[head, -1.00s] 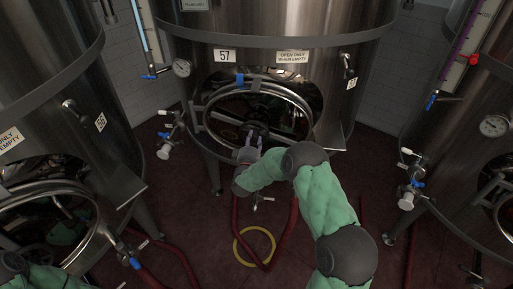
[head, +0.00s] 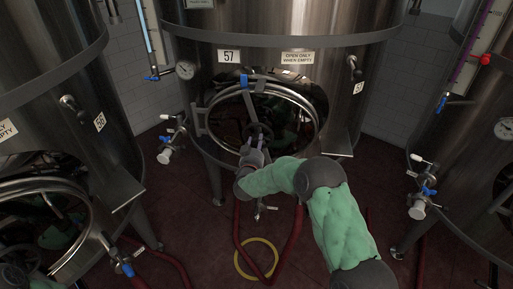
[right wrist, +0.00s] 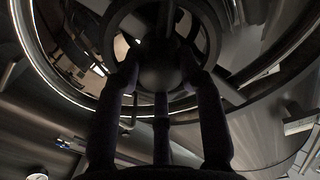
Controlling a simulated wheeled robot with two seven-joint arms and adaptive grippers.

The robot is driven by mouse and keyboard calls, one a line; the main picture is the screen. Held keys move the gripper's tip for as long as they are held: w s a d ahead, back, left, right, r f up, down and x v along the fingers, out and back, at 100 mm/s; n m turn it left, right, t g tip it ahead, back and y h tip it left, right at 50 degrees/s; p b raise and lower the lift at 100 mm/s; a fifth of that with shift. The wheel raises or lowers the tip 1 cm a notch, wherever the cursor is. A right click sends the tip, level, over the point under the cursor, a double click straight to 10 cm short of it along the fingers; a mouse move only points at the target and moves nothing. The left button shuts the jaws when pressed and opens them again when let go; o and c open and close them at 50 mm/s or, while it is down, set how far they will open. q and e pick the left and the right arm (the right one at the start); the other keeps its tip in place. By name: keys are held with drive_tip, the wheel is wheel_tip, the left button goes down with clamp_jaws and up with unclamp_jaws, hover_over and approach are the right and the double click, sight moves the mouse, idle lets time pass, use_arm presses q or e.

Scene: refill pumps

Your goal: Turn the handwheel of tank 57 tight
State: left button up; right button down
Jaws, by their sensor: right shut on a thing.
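Tank 57 (head: 300,25) is a steel tank with a round, glossy manway door (head: 301,105) low on its front. A dark handwheel (head: 266,129) sits in front of the door, below a grey bar with a blue part at its top. My right gripper (head: 255,137) reaches it from below and is shut on the handwheel. In the right wrist view two dark fingers stand on either side of the wheel's round hub (right wrist: 160,68), with the wheel rim (right wrist: 207,22) around it. The fingers' exact contact is dark. My left gripper is out of view.
Valves (head: 168,150) stick out left of tank 57. Red hoses (head: 296,232) and a yellow ring (head: 239,262) lie on the floor below.

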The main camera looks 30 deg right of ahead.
drive_tip(key=m+b, duration=0.1)
drive_tip(key=r+m, duration=0.1)
drive_tip(key=shift+w+m+b, duration=0.1)
drive_tip(key=shift+m+b, duration=0.25)
drive_tip(key=shift+m, duration=0.05)
drive_tip(key=shift+d+r+m+b, duration=0.1)
drive_tip(key=shift+m+b, duration=0.2)
drive_tip(key=shift+m, duration=0.2)
drive_tip(key=shift+r, duration=0.1)
drive_tip(key=c, duration=0.8)
unclamp_jaws()
drive_tip(key=shift+f, duration=0.25)
drive_tip(key=shift+f, duration=0.15)
